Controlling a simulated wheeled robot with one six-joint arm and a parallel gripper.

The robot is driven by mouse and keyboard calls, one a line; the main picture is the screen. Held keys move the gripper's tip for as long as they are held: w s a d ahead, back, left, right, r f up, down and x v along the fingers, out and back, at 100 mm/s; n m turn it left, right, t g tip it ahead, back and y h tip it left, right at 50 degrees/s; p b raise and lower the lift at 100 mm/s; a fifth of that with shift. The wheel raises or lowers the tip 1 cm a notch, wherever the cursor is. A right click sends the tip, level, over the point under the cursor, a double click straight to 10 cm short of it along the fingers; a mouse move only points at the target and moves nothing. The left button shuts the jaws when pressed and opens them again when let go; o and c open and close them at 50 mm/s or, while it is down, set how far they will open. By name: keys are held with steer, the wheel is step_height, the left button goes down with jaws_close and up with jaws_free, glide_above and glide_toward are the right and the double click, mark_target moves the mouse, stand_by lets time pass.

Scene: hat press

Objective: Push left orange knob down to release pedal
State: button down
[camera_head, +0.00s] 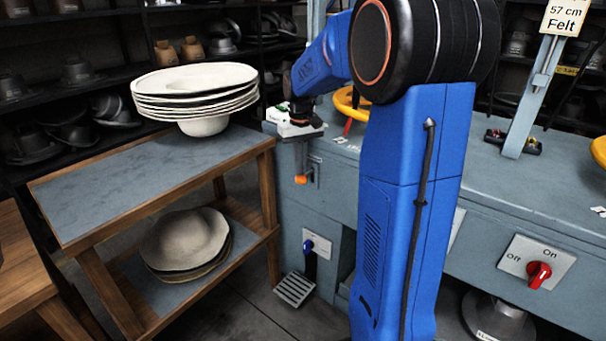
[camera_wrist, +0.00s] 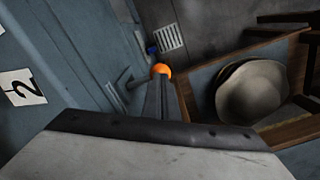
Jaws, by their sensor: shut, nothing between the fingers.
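The left orange knob (camera_head: 300,180) sticks out low on the front of the grey-blue press cabinet (camera_head: 340,196), beside a slotted bracket. My gripper (camera_head: 300,168) points down just above it, shut and empty. In the wrist view the orange knob (camera_wrist: 162,70) shows at the far end of my shut fingers (camera_wrist: 161,83). I cannot tell whether the fingertips touch it. The ribbed metal pedal (camera_head: 294,289) is low near the floor, below the knob; it also shows in the wrist view (camera_wrist: 171,38).
A wooden cart (camera_head: 122,190) stands left of the press with a stack of hat blanks (camera_head: 196,80) on top and more hats (camera_head: 184,239) below. A blue-handled switch (camera_head: 308,247) and a red On/Off knob (camera_head: 539,273) are on the cabinet front. Some floor is open between cart and press.

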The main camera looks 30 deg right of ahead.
steer(key=shift+r, duration=2.55)
steer(key=shift+s+a, duration=0.1)
steer(key=s+a+r+n+t, duration=0.1)
steer(key=s+a, duration=0.4)
steer(key=s, duration=0.3)
steer(key=s+a+r+t, duration=0.1)
steer(key=s+a+t, duration=0.1)
steer(key=s+a, duration=0.5)
steer(key=s+a+f+t, duration=0.1)
steer(key=s+f, duration=0.2)
steer(key=s, duration=0.4)
steer(key=s+a+f+n, duration=0.1)
steer(key=s+a+f, duration=0.1)
steer(key=s, duration=0.6)
steer(key=shift+a+f+t, duration=0.3)
steer(key=shift+f+t, duration=0.1)
steer(key=shift+f, duration=0.15)
